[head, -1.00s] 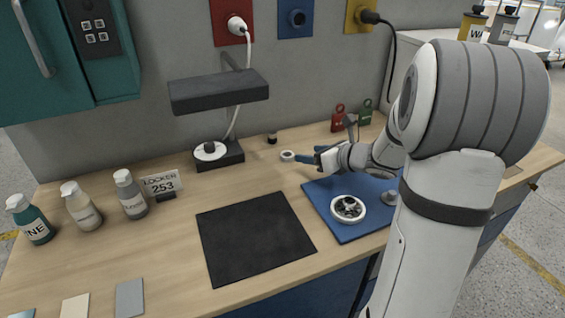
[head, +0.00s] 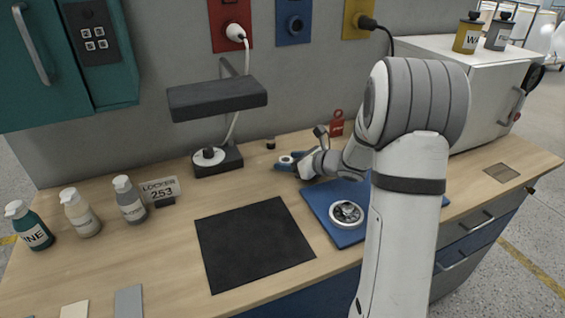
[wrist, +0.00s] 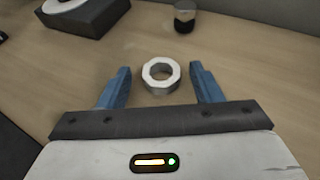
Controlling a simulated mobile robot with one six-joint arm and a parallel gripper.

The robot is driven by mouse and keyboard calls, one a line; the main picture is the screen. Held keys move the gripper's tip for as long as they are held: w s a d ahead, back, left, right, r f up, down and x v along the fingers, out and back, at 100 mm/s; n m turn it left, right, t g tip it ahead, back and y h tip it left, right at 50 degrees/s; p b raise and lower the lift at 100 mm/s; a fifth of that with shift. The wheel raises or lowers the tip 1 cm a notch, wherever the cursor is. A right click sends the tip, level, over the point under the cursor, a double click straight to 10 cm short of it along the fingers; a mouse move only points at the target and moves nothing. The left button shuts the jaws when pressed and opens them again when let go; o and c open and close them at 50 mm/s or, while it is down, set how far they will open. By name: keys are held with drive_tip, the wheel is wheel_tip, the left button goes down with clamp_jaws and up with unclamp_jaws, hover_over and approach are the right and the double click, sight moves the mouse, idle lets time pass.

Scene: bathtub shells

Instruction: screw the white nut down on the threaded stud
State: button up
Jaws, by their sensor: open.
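The white nut (wrist: 147,75), a faceted ring with a round hole, lies flat on the wooden bench in the wrist view. It also shows small in the head view (head: 286,159). My gripper (wrist: 160,72) is open, with its blue fingers on either side of the nut. A gap shows between the nut and each finger. In the head view my gripper (head: 289,161) is low over the bench at the nut. I cannot make out the threaded stud in either current view; my arm covers part of the blue mat (head: 321,205).
A round white-rimmed part (head: 334,217) sits on the blue mat. A small dark-based cylinder (head: 271,143) stands just beyond the nut. A dark stand (head: 230,160) is to the left, and a red tag (head: 337,124) stands behind my wrist. The black mat (head: 255,245) is bare.

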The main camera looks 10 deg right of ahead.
drive_tip(key=shift+c, duration=0.6)
drive_tip(key=c, duration=0.9)
drive_tip(key=shift+c, duration=0.2)
